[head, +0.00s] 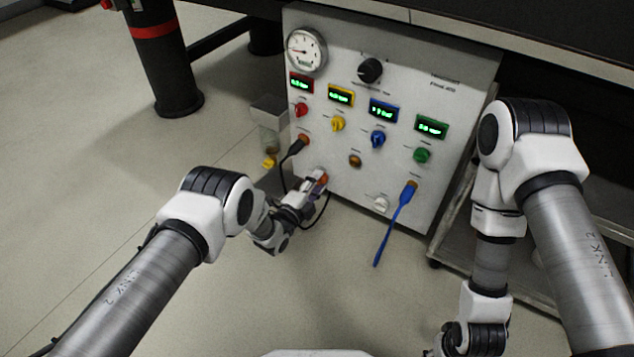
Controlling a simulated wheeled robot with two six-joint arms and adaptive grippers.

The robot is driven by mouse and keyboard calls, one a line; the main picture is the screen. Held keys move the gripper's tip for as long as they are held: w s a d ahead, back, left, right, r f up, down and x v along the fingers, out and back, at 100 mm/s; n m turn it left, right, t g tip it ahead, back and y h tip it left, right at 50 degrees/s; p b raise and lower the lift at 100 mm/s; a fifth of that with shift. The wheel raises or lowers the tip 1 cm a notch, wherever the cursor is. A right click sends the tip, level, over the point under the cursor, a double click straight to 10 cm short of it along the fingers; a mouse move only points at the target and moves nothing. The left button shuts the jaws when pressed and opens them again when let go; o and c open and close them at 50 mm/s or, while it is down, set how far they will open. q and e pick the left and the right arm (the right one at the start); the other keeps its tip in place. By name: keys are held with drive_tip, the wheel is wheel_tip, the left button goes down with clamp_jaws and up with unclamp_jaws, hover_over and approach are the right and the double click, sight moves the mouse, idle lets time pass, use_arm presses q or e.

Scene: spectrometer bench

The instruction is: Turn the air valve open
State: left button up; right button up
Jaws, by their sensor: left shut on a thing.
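A white instrument panel (345,125) stands upright with dials, displays, coloured knobs and fittings. My left gripper (318,182) is at the panel's lower left edge, shut on a small orange-brown fitting (323,179) there. The fingers hide most of that fitting, so I cannot tell its shape or turn angle, nor be sure it is the air valve.
A black plug (298,147) with a cable sits just above my left gripper. A blue plug (406,194) with a hanging lead and a white knob (381,203) are to the right. A round gauge (306,50) is at the top left. Open floor lies left.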

idle(0.5)
use_arm(q)
drive_tip(key=o, duration=1.2)
drive_tip(key=shift+c, duration=0.2)
drive_tip(key=shift+s, duration=0.1)
drive_tip(key=v, duration=1.2)
drive_tip(key=shift+f, duration=0.1)
